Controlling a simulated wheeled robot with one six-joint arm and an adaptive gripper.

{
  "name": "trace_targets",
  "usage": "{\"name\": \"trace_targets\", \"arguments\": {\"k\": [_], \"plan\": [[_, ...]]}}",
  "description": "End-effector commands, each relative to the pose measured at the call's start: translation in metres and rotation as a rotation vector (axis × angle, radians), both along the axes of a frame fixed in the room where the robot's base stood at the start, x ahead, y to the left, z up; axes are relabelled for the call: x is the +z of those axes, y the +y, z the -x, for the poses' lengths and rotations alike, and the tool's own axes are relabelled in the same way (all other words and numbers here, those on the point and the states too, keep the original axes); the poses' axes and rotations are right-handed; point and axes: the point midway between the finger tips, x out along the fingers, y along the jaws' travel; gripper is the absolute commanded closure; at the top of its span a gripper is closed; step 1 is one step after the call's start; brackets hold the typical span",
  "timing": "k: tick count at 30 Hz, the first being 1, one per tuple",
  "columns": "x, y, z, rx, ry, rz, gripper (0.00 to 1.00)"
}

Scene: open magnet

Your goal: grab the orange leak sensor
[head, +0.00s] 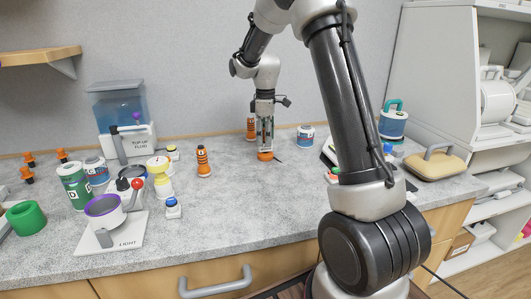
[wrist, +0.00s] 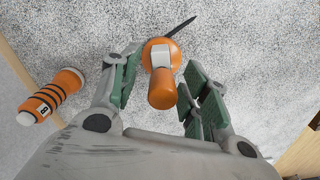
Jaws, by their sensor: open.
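An orange object with a white patch and a dark thin probe, which looks like the leak sensor (wrist: 161,88), stands on the counter between my gripper's fingers in the wrist view. In the head view the orange sensor (head: 265,156) shows just below the fingertips. My gripper (wrist: 160,85) is open, pointing down, with one green-padded finger on each side of the sensor. I see a gap on both sides. In the head view my gripper (head: 265,146) hides the upper part of the sensor.
Another banded orange bottle (head: 203,162) stands left in the head view. A white-and-blue jar (head: 305,136) stands to the right. The counter front (head: 230,215) is clear.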

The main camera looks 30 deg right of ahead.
Motion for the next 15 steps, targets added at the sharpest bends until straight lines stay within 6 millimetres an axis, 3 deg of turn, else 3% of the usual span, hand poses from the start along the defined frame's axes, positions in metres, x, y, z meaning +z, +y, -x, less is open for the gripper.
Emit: {"name": "trace_targets", "arguments": {"k": [6,15], "plan": [[-0.034,0.001,0.002,0.0,0.001,0.0,0.54],[-0.04,0.001,0.002,-0.001,-0.001,0.001,0.54]]}}
